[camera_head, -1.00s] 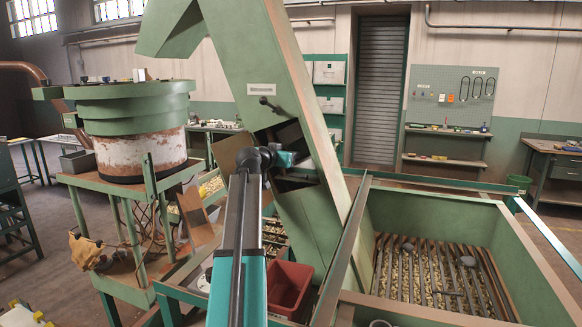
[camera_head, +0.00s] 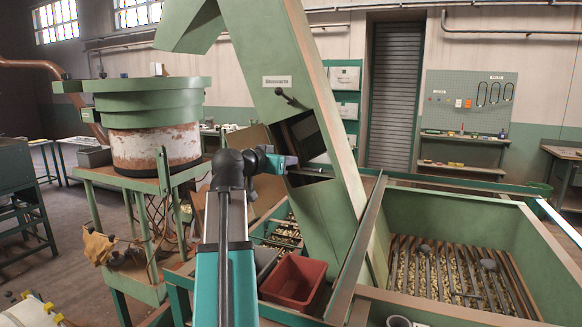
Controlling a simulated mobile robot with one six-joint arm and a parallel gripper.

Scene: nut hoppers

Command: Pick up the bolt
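My gripper (camera_head: 288,162) is at the end of my arm, in front of the lower part of the dark opening in the green inclined chute (camera_head: 322,150). No bolt can be made out at the gripper or in the opening. I cannot tell which piece is the bolt.
The green hopper (camera_head: 545,262) has high walls. A red bin (camera_head: 293,282) stands below the chute, beside low trays of small brass-coloured parts. A round green and rusty-white bowl feeder (camera_head: 150,145) stands on a frame at the left. Bare floor shows at the far left.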

